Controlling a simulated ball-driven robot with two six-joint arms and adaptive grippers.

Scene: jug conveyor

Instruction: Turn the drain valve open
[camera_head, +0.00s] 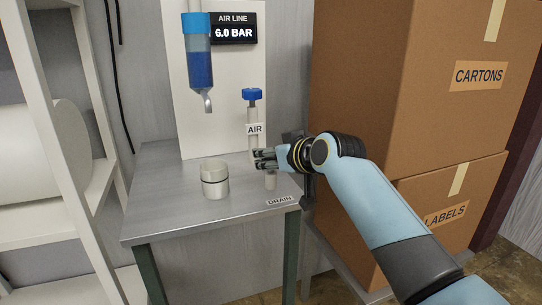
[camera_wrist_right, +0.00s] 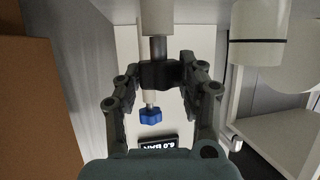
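The drain valve's pale post (camera_head: 270,181) stands at the table's right side, behind the DRAIN label (camera_head: 280,201). My right gripper (camera_head: 264,159) is at the top of this post and hides its knob in the head view. In the wrist view, which looks upside down, the dark drain knob (camera_wrist_right: 160,74) on its metal stem (camera_wrist_right: 158,47) sits between the two fingers of my right gripper (camera_wrist_right: 161,70). The fingertips appear to touch the knob on both sides. Which way the valve is turned cannot be told. My left gripper is not in view.
The AIR valve with its blue knob (camera_head: 252,94) stands just behind my right gripper. Cartons (camera_head: 370,90) rise close on the right, shelves (camera_head: 60,130) on the left.

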